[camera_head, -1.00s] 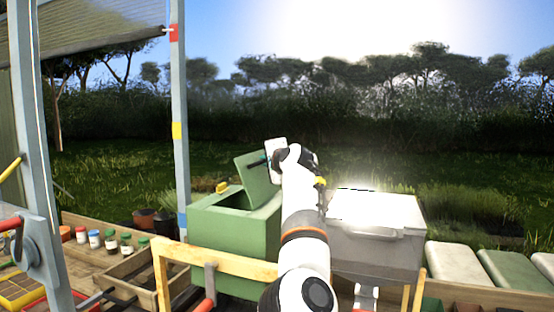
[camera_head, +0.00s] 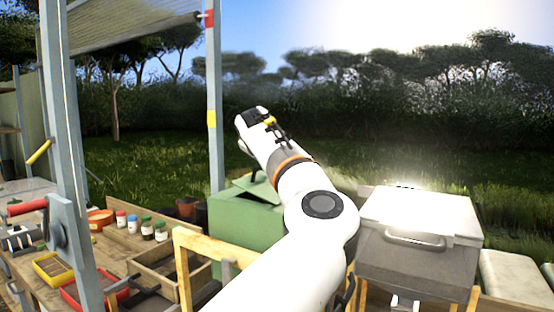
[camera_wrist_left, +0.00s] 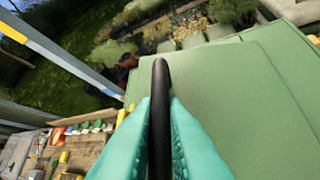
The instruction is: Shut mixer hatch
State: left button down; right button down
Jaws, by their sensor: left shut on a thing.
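The mixer is a green box (camera_head: 238,222) left of centre in the head view. Its hatch is a green panel (camera_head: 258,188), tilted rather than flat, partly hidden by my left arm. In the left wrist view the green panel (camera_wrist_left: 255,95) fills the right side. My left gripper (camera_wrist_left: 160,125) has teal fingers shut on a black bar handle (camera_wrist_left: 160,85), which stands in front of the panel's left edge. In the head view my left arm reaches over the box, and its fingertips are hidden. My right gripper is not in view.
A grey lidded box (camera_head: 418,230) stands right of the mixer. A wooden rail (camera_head: 215,245) runs in front of it. A blue-grey post (camera_head: 214,150) rises behind. Several small jars (camera_head: 133,223) and a wooden tray (camera_head: 165,270) lie to the left.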

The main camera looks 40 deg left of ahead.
aim_at(262, 177)
pick_arm(q)
jog(key=shift+s+a+f+n+h, duration=0.1)
jog(key=shift+a+f+n+h, duration=0.25)
jog(key=shift+f+h, duration=0.2)
jog(key=shift+a+f, duration=0.25)
jog(key=shift+f, duration=0.75)
jog(key=c, duration=1.5)
grip_release()
jog(key=shift+s+a, duration=0.1)
jog(key=shift+s+d+r+b, duration=0.25)
jog(key=shift+s+r+b, duration=0.05)
jog(key=shift+b, duration=0.05)
jog(key=b+v, duration=0.3)
jog(key=v, duration=0.7)
jog(key=shift+a, duration=0.1)
jog(key=shift+s+r+b, duration=0.3)
jog(key=shift+s+r, duration=0.15)
jog(key=shift+r, duration=0.05)
